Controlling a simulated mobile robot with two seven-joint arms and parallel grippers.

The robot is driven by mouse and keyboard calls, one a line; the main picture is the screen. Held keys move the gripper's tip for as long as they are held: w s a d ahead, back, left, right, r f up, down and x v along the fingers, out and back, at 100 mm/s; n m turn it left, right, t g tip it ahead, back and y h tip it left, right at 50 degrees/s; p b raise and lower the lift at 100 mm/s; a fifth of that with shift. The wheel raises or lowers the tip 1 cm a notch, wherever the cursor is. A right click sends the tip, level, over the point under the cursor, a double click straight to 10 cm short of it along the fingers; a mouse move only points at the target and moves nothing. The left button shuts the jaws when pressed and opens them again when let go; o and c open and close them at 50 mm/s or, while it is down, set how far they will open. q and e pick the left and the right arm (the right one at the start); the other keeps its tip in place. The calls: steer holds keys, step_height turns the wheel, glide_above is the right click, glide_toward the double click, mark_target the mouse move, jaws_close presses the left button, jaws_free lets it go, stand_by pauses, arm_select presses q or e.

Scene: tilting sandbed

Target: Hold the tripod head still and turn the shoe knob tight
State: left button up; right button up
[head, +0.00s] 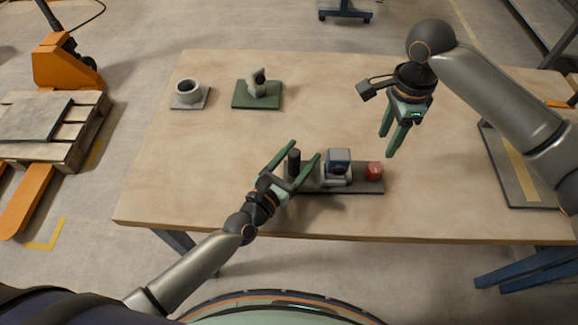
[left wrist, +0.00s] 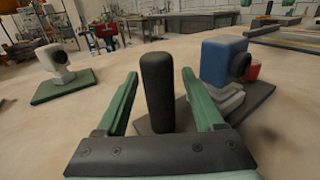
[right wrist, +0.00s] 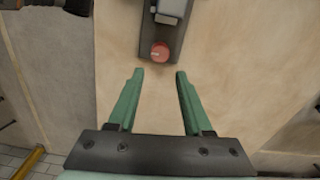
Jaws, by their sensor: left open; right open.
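The tripod head lies on a dark base plate (head: 352,189) near the table's front edge. It has an upright black handle (head: 294,162), a grey-blue block (head: 339,160) on a pale mount, and a red knob (head: 374,170) at the right end. My left gripper (head: 301,152) is open, with its fingers on either side of the black handle; the handle stands between them in the left wrist view (left wrist: 157,92), with gaps visible. My right gripper (head: 388,142) is open and empty above the table, behind and right of the red knob, which shows ahead of its fingertips in the right wrist view (right wrist: 160,52).
A pale ring on a grey plate (head: 190,94) and a pale device on a green plate (head: 257,96) stand at the table's back left. A dark panel with a tan strip (head: 517,170) lies at the right. The middle of the wooden table (head: 230,150) is clear.

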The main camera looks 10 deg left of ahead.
arm_select(q)
steer(key=shift+w+d, duration=0.2)
steer(key=shift+w, duration=0.2)
jaws_close()
stand_by(0.4)
